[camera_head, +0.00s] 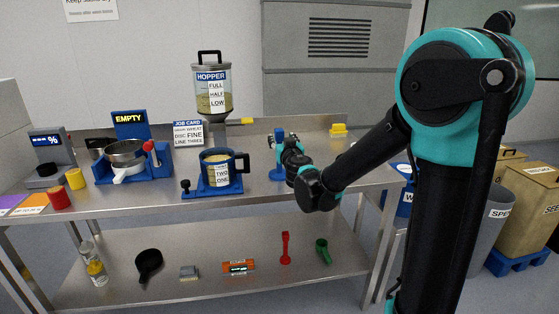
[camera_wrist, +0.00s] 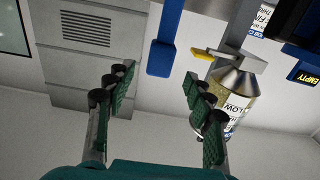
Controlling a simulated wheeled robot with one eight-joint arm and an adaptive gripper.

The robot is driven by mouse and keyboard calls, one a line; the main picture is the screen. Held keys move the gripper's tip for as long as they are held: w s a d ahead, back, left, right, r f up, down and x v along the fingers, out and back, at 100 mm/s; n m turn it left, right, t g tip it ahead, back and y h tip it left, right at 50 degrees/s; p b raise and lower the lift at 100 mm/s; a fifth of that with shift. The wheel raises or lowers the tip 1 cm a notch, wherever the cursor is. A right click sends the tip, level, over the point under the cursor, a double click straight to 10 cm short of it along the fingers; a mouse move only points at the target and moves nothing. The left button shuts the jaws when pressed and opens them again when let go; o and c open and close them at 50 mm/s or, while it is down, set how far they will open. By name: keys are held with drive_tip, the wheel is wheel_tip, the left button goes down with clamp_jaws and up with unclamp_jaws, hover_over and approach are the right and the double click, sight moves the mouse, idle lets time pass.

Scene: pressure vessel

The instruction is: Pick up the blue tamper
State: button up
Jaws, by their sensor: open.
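The blue tamper (camera_head: 277,174) appears to stand upright on the steel bench, right of the blue-framed cup; my gripper partly covers it in the head view. In the wrist view, which is upside down, a blue upright bar (camera_wrist: 165,40), apparently its handle, lies between my two fingertips in the picture. My gripper (camera_head: 281,145) reaches it from the right at the height of its upper part. The teal fingers (camera_wrist: 160,75) are open, apart on both sides of the bar. Whether either finger touches it, I cannot tell.
A blue-framed cup (camera_head: 218,172) stands left of the tamper. The hopper (camera_head: 212,92) rises behind it, with a yellow lever in the wrist view (camera_wrist: 202,53). A small yellow object (camera_head: 338,129) sits at the back right. The bench's right side (camera_head: 345,150) is largely clear behind my forearm.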

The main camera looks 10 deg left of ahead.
sight(280, 134)
drive_tip(key=shift+x, duration=3)
clamp_jaws()
